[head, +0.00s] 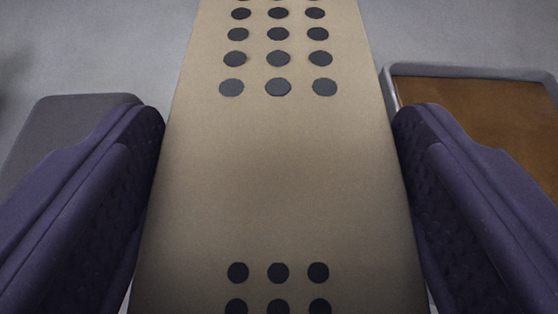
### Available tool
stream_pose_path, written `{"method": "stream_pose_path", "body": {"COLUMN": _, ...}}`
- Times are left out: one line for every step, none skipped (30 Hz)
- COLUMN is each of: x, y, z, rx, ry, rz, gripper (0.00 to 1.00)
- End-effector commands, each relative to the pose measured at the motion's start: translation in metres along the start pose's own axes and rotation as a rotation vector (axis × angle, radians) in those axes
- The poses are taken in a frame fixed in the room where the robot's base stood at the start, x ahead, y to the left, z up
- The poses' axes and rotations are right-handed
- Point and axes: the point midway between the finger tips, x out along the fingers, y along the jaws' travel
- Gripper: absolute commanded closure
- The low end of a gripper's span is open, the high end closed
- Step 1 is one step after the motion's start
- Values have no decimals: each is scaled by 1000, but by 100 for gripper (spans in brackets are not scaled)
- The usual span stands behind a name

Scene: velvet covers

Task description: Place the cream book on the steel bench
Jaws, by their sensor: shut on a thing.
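My gripper (279,125) has two purple padded fingers, one on each side of a long tan-cream block with rows of dark round spots, which I take to be the cream book (279,190). The fingers are shut on its left and right sides. The book runs from the top edge of the head view to the bottom edge, so both its ends are out of view. I cannot tell for sure which surface is the steel bench, or whether the book touches anything below.
A dark grey flat-topped thing (60,125) lies at the left, partly behind the left finger. A brown-floored tray with a grey rim (470,70) is at the right, partly behind the right finger. A plain pale grey surface (120,45) shows around them.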

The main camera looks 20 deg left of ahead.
Motion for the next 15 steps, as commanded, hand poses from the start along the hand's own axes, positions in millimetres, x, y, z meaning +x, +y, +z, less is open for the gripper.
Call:
{"method": "stream_pose_path", "body": {"x": 1, "y": 0, "z": 2, "rx": 0, "ry": 1, "rz": 0, "gripper": 57}}
{"method": "stream_pose_path", "body": {"x": 1, "y": 0, "z": 3, "rx": 0, "ry": 1, "rz": 0, "gripper": 57}}
{"method": "stream_pose_path", "body": {"x": 1, "y": 0, "z": 2, "rx": 0, "ry": 1, "rz": 0, "gripper": 57}}
{"method": "stream_pose_path", "body": {"x": 1, "y": 0, "z": 2, "rx": 0, "ry": 1, "rz": 0, "gripper": 57}}
{"method": "stream_pose_path", "body": {"x": 1, "y": 0, "z": 2, "rx": 0, "ry": 1, "rz": 0, "gripper": 57}}
{"method": "stream_pose_path", "body": {"x": 1, "y": 0, "z": 2, "rx": 0, "ry": 0, "rz": 0, "gripper": 12}}
{"method": "stream_pose_path", "body": {"x": 1, "y": 0, "z": 2, "rx": 0, "ry": 0, "rz": 0, "gripper": 6}}
{"method": "stream_pose_path", "body": {"x": 1, "y": 0, "z": 2, "rx": 0, "ry": 0, "rz": 0, "gripper": 0}}
{"method": "stream_pose_path", "body": {"x": 1, "y": 0, "z": 2, "rx": 0, "ry": 0, "rz": 0, "gripper": 0}}
{"method": "stream_pose_path", "body": {"x": 1, "y": 0, "z": 2, "rx": 0, "ry": 0, "rz": 0, "gripper": 0}}
{"method": "stream_pose_path", "body": {"x": 1, "y": 0, "z": 2, "rx": 0, "ry": 0, "rz": 0, "gripper": 0}}
{"method": "stream_pose_path", "body": {"x": 1, "y": 0, "z": 2, "rx": 0, "ry": 0, "rz": 0, "gripper": 0}}
{"method": "stream_pose_path", "body": {"x": 1, "y": 0, "z": 2, "rx": 0, "ry": 0, "rz": 0, "gripper": 0}}
{"method": "stream_pose_path", "body": {"x": 1, "y": 0, "z": 2, "rx": 0, "ry": 0, "rz": 0, "gripper": 0}}
{"method": "stream_pose_path", "body": {"x": 0, "y": 0, "z": 1, "rx": 0, "ry": 0, "rz": 0, "gripper": 0}}
